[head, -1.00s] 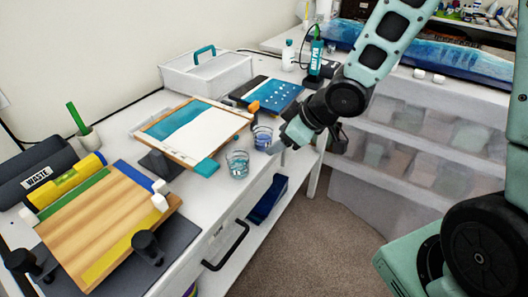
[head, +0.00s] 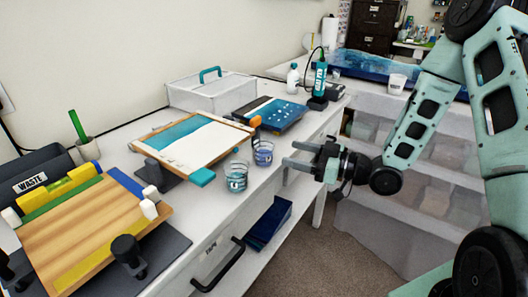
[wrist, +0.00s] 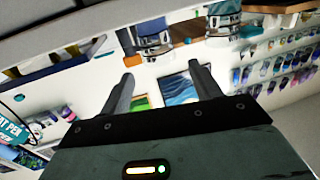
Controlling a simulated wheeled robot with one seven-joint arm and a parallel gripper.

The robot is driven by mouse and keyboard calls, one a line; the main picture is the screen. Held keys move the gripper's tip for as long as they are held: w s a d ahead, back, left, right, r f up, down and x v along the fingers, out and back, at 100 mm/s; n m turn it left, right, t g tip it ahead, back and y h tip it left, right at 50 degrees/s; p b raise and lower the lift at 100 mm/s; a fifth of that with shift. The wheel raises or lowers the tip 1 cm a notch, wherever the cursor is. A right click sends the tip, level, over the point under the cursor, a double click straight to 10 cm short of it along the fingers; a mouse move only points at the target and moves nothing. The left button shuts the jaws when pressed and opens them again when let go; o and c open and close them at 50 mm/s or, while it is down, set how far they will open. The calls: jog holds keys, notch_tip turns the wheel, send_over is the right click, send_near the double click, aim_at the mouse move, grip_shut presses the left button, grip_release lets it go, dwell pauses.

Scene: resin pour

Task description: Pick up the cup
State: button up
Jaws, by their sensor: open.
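Two clear cups stand side by side at the front edge of the white bench. One cup (head: 236,176) holds some teal liquid. The other cup (head: 263,153), just behind and right of it, looks blue-violet. A white cup (head: 397,83) stands on the back counter. The task does not say which cup is meant. My gripper (head: 289,153) is open and empty, its fingers pointing left toward the blue-violet cup with a gap between. In the wrist view, nothing is held between the fingers (wrist: 162,84); two cup-like shapes show at the top edge.
A tilted framed panel (head: 190,140) is left of the cups. A blue tray (head: 270,115) and heat pen (head: 319,82) stand behind. A wooden board (head: 88,222) lies at front left.

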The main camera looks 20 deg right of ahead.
aim_at(273, 149)
jog(key=p+x, duration=0.1)
jog(key=x, duration=0.5)
jog(key=shift+p+x, duration=0.65)
jog(key=shift+x, duration=2.05)
jog(key=shift+w+d+f, duration=0.1)
jog(key=shift+d+f, duration=0.05)
jog(key=shift+f, duration=0.05)
jog(key=c, duration=0.7)
